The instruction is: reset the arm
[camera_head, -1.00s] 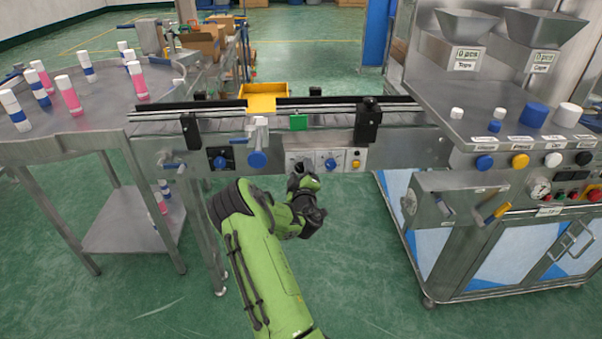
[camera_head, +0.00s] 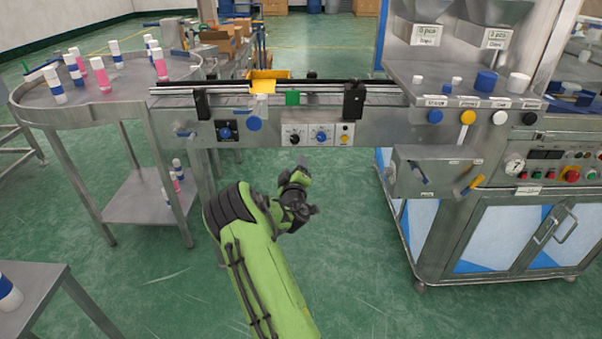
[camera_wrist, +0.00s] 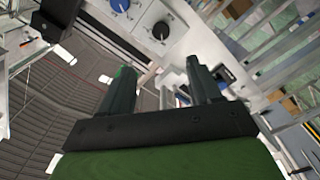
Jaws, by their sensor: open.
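My gripper shows large in the wrist view (camera_wrist: 158,78), its two dark fingers apart with nothing between them. Beyond the fingers are a panel with dials (camera_wrist: 155,22) and, at the left, a tiled ceiling. In the head view my green arm reaches up from the bottom middle, and my gripper (camera_head: 305,190) is in front of and below the conveyor (camera_head: 270,110). The fingertips are small and hard to make out there. The gripper touches nothing that I can see.
The crimping machine (camera_head: 400,160) with caps on top stands at the right. Another steel table (camera_head: 45,290) is at the lower left. Green floor (camera_head: 360,250) is clear around my arm.

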